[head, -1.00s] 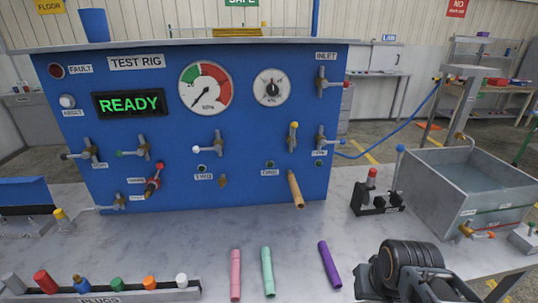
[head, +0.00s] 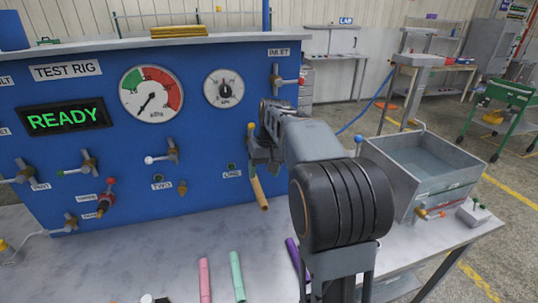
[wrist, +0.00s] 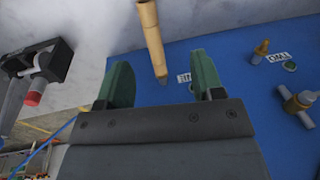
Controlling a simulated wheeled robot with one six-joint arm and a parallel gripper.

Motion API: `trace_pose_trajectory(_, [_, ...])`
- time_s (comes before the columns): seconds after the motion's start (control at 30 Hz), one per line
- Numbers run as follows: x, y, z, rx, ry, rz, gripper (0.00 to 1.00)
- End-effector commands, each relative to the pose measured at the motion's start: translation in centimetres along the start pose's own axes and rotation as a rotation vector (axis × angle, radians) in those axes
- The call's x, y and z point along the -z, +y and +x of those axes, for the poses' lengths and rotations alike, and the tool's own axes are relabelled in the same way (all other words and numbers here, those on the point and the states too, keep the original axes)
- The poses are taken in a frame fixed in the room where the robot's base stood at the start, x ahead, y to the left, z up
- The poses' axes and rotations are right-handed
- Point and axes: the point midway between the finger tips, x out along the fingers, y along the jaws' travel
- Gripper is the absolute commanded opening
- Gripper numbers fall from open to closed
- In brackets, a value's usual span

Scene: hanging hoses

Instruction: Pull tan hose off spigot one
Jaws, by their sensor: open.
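The tan hose (head: 259,190) hangs at an angle from the blue panel, beside the label ONE (head: 232,174), with its free end low toward the front. In the wrist view the tan hose (wrist: 152,38) runs down between the two green fingers in the picture, toward a small grey tip at the panel. My gripper (wrist: 163,76) is open and nothing is pinched in it. In the head view my gripper (head: 265,155) is at the panel by the upper part of the hose. My arm and fingers partly hide the hose top and the spigot.
Pink (head: 205,281), green (head: 237,276) and purple (head: 294,258) hoses lie on the bench. A water tank (head: 425,165) stands at the right. The black stand with a red knob (wrist: 35,80) shows in the wrist view.

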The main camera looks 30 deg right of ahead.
Motion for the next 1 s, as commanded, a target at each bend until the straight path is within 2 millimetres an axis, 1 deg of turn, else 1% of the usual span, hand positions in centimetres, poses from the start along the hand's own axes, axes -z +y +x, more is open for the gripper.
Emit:
trace_pose_trajectory(0.03, [1.2, 0.8, -0.4, 0.011, -0.013, 0.012, 0.61])
trace_pose_trajectory(0.13, [2.6, 1.9, -0.6, 0.028, -0.031, 0.022, 0.61])
trace_pose_trajectory(0.27, [3.4, 2.6, -0.2, 0.04, -0.042, 0.03, 0.61])
trace_pose_trajectory(0.37, [3.5, 2.8, 0.8, 0.044, -0.046, 0.033, 0.61])
trace_pose_trajectory(0.47, [3.4, 2.8, 2.4, 0.044, -0.046, 0.033, 0.61])
trace_pose_trajectory(0.8, [3.1, 2.5, 8.5, 0.043, -0.046, 0.034, 0.61])
trace_pose_trajectory(1.0, [3.1, 2.4, 11.2, 0.042, -0.044, 0.033, 0.61])
